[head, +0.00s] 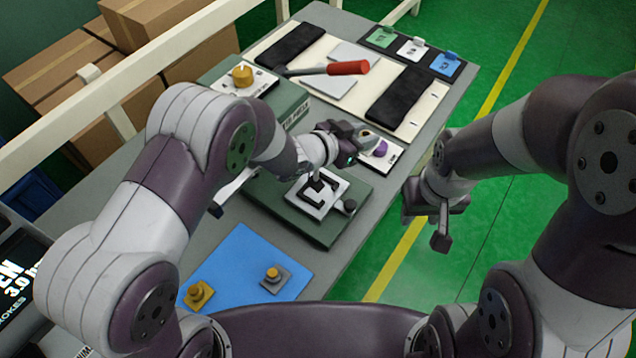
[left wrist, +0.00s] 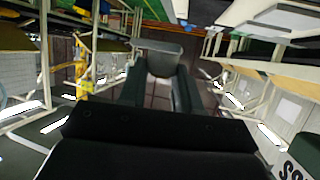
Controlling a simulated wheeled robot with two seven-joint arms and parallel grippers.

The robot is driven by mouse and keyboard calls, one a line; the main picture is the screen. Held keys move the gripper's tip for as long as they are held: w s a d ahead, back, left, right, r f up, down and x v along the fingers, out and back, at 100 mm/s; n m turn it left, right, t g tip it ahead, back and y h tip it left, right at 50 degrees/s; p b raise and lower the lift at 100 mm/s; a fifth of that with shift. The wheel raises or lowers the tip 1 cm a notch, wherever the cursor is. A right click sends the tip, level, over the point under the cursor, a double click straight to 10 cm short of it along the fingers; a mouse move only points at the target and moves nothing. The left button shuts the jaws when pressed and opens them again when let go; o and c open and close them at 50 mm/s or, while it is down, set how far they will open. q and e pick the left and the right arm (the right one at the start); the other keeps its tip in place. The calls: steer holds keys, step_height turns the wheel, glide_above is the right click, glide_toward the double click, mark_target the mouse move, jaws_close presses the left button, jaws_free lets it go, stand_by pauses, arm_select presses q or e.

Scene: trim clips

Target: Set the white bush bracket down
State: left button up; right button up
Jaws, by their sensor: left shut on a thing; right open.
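My left gripper (head: 350,140) is shut on a small pale part, apparently the white bush bracket (head: 369,139), held at the fingertips. It is close to a white plate with a purple knob (head: 380,149); whether they touch I cannot tell. In the left wrist view the held bracket (left wrist: 160,57) shows as a grey shape at the end of the dark fingers; its bush cannot be made out. My right gripper (head: 428,222) is open and empty, out over the green floor right of the table.
A blue mat (head: 235,258) bears a yellow bracket (head: 198,295) and a grey one (head: 274,279). A green fixture (head: 288,226) with a white plate stands below my left gripper. Farther back lie a red-handled tool (head: 346,68), black pads (head: 400,100) and coloured tiles (head: 412,48).

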arm_select(q)
steer(key=shift+s+r, duration=0.1)
steer(key=shift+s, duration=0.1)
steer(key=p, duration=0.4)
glide_above(312, 193)
step_height(312, 193, down, 7)
steer(key=shift+w+d+r, duration=0.1)
steer(key=shift+d+r, duration=0.05)
step_height(312, 193, down, 3)
steer(key=shift+f, duration=0.55)
steer(key=shift+f, duration=0.2)
steer(key=o, duration=1.1)
steer(key=shift+c, duration=0.2)
